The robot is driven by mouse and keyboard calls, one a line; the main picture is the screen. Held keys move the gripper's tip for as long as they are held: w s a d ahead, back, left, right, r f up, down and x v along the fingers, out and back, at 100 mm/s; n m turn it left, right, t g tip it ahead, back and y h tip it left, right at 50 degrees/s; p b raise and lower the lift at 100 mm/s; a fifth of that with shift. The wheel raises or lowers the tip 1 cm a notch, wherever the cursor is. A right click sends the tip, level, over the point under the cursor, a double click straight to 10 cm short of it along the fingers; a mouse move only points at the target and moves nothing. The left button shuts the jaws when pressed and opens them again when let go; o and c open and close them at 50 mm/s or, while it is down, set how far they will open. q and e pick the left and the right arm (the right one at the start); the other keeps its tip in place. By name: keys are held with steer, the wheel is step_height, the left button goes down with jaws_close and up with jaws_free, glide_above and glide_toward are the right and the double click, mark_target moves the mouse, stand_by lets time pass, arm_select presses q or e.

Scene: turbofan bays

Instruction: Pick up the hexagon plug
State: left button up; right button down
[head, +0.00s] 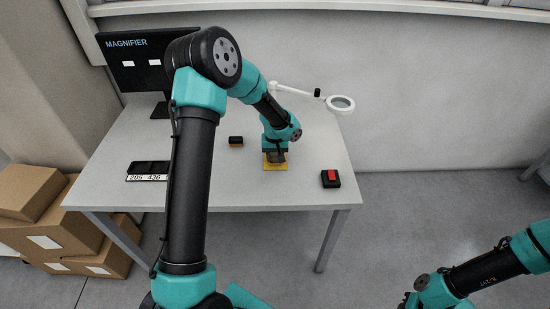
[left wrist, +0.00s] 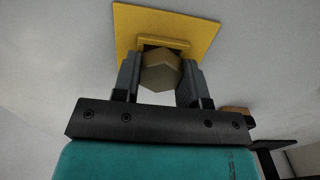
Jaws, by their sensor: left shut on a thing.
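The hexagon plug (left wrist: 161,71) shows in the left wrist view as a dull brass-brown six-sided piece between the two grey fingers of my left gripper (left wrist: 160,82). The gripper is shut on it. Just beyond the plug is a yellow plate (left wrist: 155,22) with a raised yellow part near the fingertips. I cannot tell whether the plug still touches it. In the head view my left gripper (head: 276,156) points down over the yellow plate (head: 275,167) on the table, and the plug is too small to make out there. My right gripper is not clearly in view.
On the white table (head: 230,186) stand a black-and-orange block (head: 236,141), a red button box (head: 331,178), a black tray with a number label (head: 148,171), a magnifier lamp (head: 340,104) and a monitor (head: 140,70). Cardboard boxes (head: 50,225) are at left.

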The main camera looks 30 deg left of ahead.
mark_target(275, 156)
arm_select(q)
steer(key=shift+r, duration=0.1)
steer(key=shift+r, duration=1.45)
steer(key=shift+s+d+r, duration=0.1)
steer(key=shift+s+r, duration=0.05)
steer(key=shift+r, duration=0.15)
steer(key=s+d, duration=0.2)
steer(key=s, duration=0.2)
steer(key=s+d+r, duration=0.1)
steer(key=s+d, duration=0.2)
steer(key=s, duration=0.2)
steer(key=s+d, duration=0.3)
steer(key=s, duration=0.1)
steer(key=shift+s+d+r, duration=0.1)
steer(key=shift+s+r, duration=0.05)
steer(key=shift+s, duration=0.05)
